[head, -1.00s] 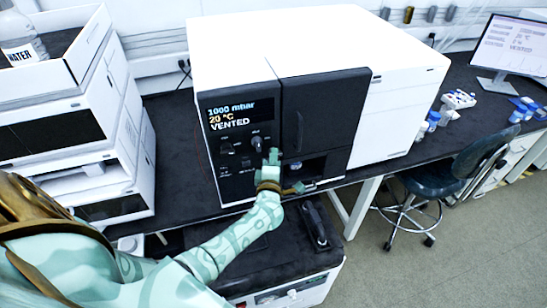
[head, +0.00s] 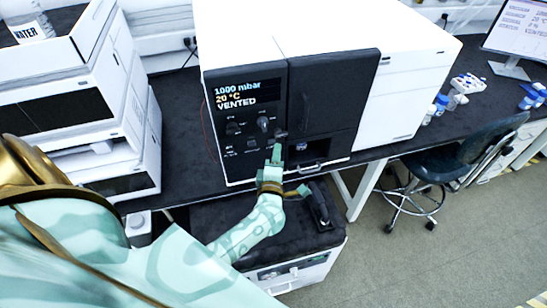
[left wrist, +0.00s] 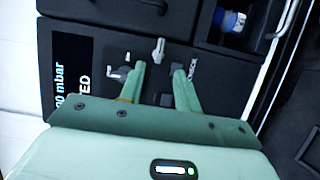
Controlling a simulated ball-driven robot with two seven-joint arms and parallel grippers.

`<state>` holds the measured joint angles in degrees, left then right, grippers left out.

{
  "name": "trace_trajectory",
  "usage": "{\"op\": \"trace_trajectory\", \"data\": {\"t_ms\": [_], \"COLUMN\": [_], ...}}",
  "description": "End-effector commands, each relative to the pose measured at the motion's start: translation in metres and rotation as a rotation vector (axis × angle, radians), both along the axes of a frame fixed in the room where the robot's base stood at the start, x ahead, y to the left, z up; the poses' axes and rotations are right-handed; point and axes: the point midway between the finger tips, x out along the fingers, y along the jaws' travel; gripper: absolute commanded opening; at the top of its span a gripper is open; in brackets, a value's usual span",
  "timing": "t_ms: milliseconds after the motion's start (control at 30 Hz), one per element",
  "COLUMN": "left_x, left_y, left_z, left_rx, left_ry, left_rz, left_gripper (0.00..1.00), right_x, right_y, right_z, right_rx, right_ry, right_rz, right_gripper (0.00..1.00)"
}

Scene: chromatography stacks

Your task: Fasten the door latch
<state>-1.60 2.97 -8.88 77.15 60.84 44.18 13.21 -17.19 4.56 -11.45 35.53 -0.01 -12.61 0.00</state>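The instrument's black door (head: 325,95) looks closed, with a vertical handle. It has a dark latch-like piece (head: 281,135) at its lower left edge, just above my left fingertips. A grey knob (head: 263,123) sits on the panel left of it and shows in the left wrist view (left wrist: 158,48). My left gripper (head: 276,150) is in front of the panel. In the left wrist view my left gripper (left wrist: 158,70) has its fingers apart, with nothing visibly held. Contact cannot be told. My right gripper is not visible.
The panel display (head: 235,95) reads 1000 mbar, 20 °C, VENTED. A recess with a small vial (left wrist: 232,20) lies below the door. A black-topped unit (head: 215,215) stands under the bench. A stool (head: 440,165) and white stacked modules (head: 75,110) flank the area.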

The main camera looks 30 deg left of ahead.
Motion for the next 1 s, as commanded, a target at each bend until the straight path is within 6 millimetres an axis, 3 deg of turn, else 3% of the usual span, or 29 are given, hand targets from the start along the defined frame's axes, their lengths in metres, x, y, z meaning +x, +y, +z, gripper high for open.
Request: {"op": "trace_trajectory", "data": {"t_ms": [200, 400, 1000], "left_x": [-0.051, -0.078, -0.084], "left_y": [-0.027, -0.04, -0.043], "left_z": [-0.001, -0.001, 0.0], "left_rx": [-0.002, 0.0, 0.0], "left_ry": [0.004, 0.002, 0.001], "left_rz": [-0.002, -0.001, -0.001], "left_gripper": [0.33, 0.33, 0.33], "right_x": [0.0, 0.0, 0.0], "right_y": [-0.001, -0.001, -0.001], "right_z": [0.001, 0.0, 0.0], "right_rx": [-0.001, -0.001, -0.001], "right_ry": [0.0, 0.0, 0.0], "right_rz": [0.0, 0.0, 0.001], "right_gripper": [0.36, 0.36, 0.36]}}
